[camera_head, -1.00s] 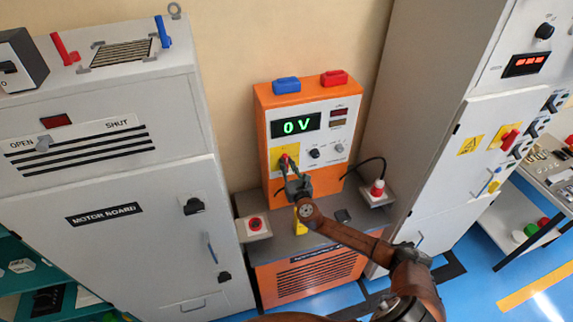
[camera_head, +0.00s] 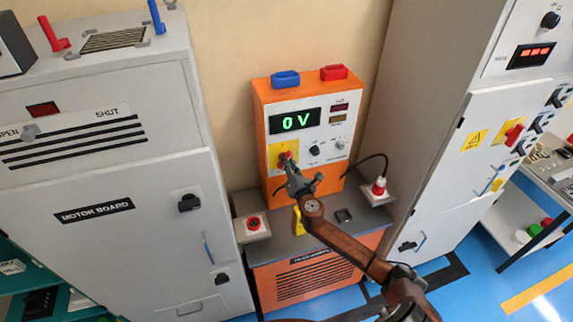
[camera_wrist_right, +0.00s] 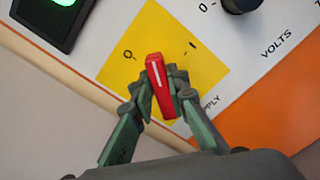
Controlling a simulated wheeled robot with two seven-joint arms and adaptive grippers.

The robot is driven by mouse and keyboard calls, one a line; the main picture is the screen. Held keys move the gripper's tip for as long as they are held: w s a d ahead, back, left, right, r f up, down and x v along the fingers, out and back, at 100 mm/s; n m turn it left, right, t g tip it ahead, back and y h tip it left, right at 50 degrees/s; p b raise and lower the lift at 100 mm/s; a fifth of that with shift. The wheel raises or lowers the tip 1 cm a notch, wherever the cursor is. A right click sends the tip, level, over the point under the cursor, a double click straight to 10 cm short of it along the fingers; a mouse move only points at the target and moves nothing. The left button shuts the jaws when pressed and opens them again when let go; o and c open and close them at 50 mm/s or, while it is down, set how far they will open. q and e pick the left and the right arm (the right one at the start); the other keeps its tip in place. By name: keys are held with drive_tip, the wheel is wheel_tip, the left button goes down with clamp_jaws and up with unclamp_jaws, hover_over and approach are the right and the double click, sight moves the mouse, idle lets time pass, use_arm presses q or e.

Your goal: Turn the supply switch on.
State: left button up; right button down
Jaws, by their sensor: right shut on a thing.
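The supply switch (camera_wrist_right: 157,84) is a red handle with a white line on a yellow plate (camera_wrist_right: 118,82), on the orange unit's white front panel. "O" is printed on the plate left of the handle and "I" right of it. The white line points up between the two marks in the right wrist view. My right gripper (camera_wrist_right: 161,93) is shut on the handle, one finger on each side. In the head view the right gripper (camera_head: 291,168) covers part of the switch. The display (camera_head: 295,121) reads 0 V in green. My left gripper is not in view.
Black knob (camera_head: 314,151) and grey knob (camera_head: 340,145) sit right of the switch. Grey cabinets stand on both sides, the left one labelled motor board (camera_head: 94,210).

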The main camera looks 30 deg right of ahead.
drive_tip(key=m+b, duration=0.1)
drive_tip(key=m, duration=0.6)
drive_tip(key=f+m+b, duration=0.1)
drive_tip(key=m, duration=0.2)
drive_tip(key=shift+s+d+m+b, duration=0.1)
drive_tip(key=shift+d+m+b, duration=0.2)
drive_tip(key=shift+f+m, duration=0.1)
drive_tip(key=shift+m, duration=0.2)
drive_tip(key=c, duration=1.9)
unclamp_jaws()
drive_tip(key=v, duration=1.2)
